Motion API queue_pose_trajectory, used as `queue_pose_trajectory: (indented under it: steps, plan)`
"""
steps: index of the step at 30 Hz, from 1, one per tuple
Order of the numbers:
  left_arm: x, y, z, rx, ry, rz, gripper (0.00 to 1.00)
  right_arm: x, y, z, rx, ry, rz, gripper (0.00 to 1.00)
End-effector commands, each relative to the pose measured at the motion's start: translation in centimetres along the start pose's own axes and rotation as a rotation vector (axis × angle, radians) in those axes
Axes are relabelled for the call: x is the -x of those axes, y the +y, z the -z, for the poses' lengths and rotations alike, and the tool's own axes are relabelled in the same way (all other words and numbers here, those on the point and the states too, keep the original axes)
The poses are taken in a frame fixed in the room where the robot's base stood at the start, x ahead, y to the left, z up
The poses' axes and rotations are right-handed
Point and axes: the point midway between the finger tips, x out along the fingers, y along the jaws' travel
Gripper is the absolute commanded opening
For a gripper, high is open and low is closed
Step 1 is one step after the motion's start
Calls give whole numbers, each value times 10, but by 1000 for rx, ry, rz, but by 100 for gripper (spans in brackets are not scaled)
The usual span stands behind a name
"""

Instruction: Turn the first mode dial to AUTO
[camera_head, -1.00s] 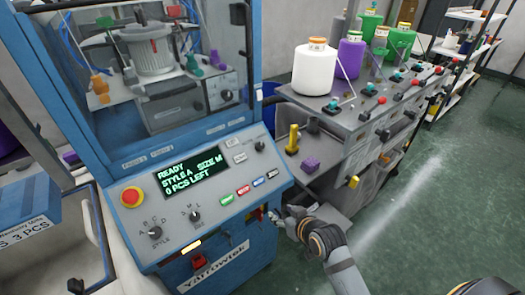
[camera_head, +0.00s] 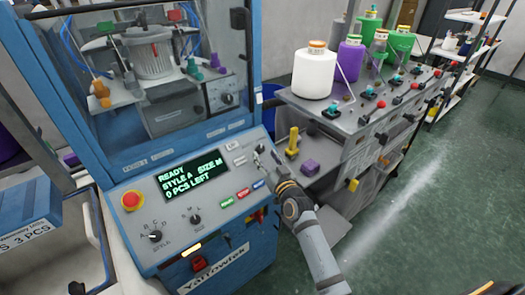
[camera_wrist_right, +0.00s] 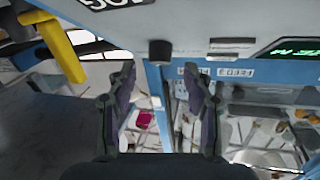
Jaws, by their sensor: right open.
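The mode dial is a small dark knob at the upper right of the blue machine's control panel (camera_head: 150,190). In the head view my right gripper (camera_head: 263,158) is at that corner and largely covers the knob. In the right wrist view the black knob (camera_wrist_right: 160,52) stands out from the panel, ahead of the gap between my right gripper's two fingers (camera_wrist_right: 162,85). The fingers are open, with nothing between them, and appear apart from the knob. The knob's pointer setting cannot be read. My left gripper is not in view.
The green display (camera_head: 193,176) reads READY, STYLE A, SIZE M, 0 PCS LEFT. The style dial (camera_head: 155,236), size dial (camera_head: 195,219) and red emergency button (camera_head: 131,200) share the panel. A grey yarn stand (camera_head: 345,122) with cones is close on the right.

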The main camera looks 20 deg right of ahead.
Motion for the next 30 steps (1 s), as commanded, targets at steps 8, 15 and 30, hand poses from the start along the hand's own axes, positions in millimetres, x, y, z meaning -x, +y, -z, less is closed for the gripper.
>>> queue_pose_trajectory:
  steps: [8,15,30]
  plan:
    - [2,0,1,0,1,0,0,-34,0,0,-2,0,0,51]
    - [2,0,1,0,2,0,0,-36,0,0,-1,-1,0,51]
    - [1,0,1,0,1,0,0,-36,0,-1,0,-1,0,0]
